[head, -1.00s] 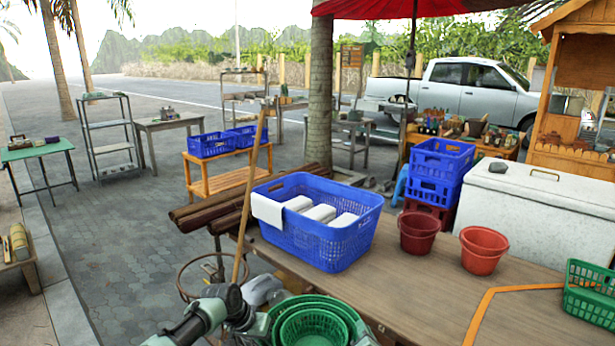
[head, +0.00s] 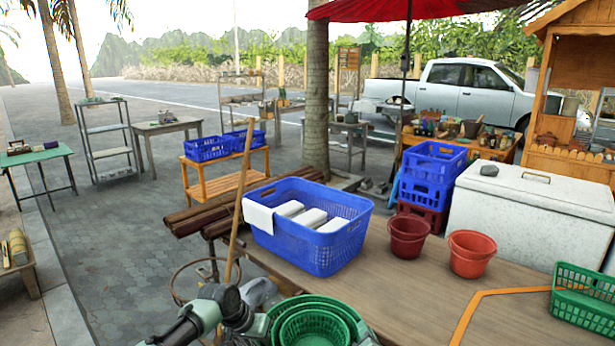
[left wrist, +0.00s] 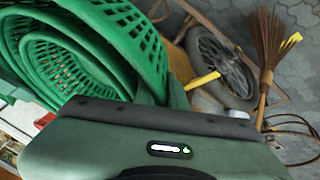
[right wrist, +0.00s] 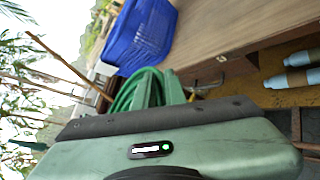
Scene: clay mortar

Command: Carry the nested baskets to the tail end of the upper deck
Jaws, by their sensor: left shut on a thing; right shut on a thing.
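The nested green baskets (head: 313,328) sit one inside another at the bottom of the head view, their lower part cut off by the frame. My left gripper (head: 260,324) is shut on their left rim, and my right gripper (head: 362,333) is shut on the right side. In the left wrist view the basket walls (left wrist: 65,55) fill the upper left, beside my fingers (left wrist: 172,95). In the right wrist view a strip of green rims (right wrist: 133,90) shows behind my fingers (right wrist: 160,88). I cannot tell which surface is the upper deck.
A wooden table (head: 415,290) lies just beyond. It carries a blue basket with white blocks (head: 315,238), red pots (head: 408,237) and another green basket (head: 583,296). A broom handle (head: 241,205) stands at left. A white chest (head: 530,205) and blue crates (head: 432,172) stand behind.

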